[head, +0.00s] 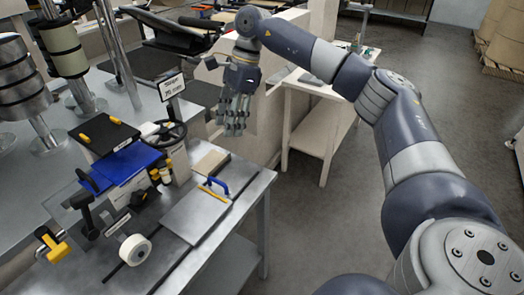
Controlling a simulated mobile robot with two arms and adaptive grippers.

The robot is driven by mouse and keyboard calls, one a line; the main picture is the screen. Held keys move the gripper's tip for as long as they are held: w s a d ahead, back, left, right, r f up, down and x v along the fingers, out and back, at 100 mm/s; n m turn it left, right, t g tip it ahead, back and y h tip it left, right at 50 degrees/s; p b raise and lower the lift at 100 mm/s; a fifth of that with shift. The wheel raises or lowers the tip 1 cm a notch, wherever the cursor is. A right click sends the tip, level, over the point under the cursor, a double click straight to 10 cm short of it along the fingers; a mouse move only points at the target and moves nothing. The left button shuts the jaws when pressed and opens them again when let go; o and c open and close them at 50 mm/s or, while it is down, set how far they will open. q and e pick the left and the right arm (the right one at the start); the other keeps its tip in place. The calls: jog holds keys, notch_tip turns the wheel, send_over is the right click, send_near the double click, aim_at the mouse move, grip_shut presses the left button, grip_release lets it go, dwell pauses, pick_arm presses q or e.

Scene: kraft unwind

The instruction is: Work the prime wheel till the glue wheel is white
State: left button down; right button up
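A black spoked handwheel (166,133), which may be the prime wheel, stands at the back of the machine on the metal bench. A white-faced wheel with a grey hub (135,249), which may be the glue wheel, sits at the machine's front; the labels are too small to read. My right gripper (234,130) hangs with its fingers pointing down, extended and apart, to the right of the handwheel and not touching it. Nothing shows between its fingers. My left gripper is not in view.
The machine has a blue cover (124,164) and a black box with yellow knobs (104,137). A metal plate with a blue handle (197,215) lies right of the machine. A pale side table (318,92) stands beyond.

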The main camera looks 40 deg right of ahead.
jog(key=w+f+m+t+y, duration=0.5)
jog(key=w+f+m+y, duration=0.15)
jog(key=f+m, duration=0.45)
jog(key=d+f+m+t+h, duration=0.1)
jog(key=d+f+m+t, duration=0.1)
jog(key=d+f+m, duration=0.1)
jog(key=w+d+f+m+t+h, duration=0.1)
jog(key=d+f+m+t, duration=0.1)
jog(key=d+f+m, duration=0.1)
jog(key=d+f+m+t+h, duration=0.1)
jog(key=d+f+m, duration=0.2)
jog(key=d+m, duration=0.1)
jog(key=shift+w+d+f+m+t, duration=0.15)
jog(key=shift+w+d+t, duration=0.05)
jog(key=shift+d, duration=0.15)
jog(key=shift+w+d+f+m+t, duration=0.15)
jog(key=shift+d+t, duration=0.05)
jog(key=shift+d, duration=0.15)
jog(key=shift+s+d+f+m, duration=0.1)
jog(key=shift+d+f+m, duration=0.3)
jog(key=shift+d, duration=0.15)
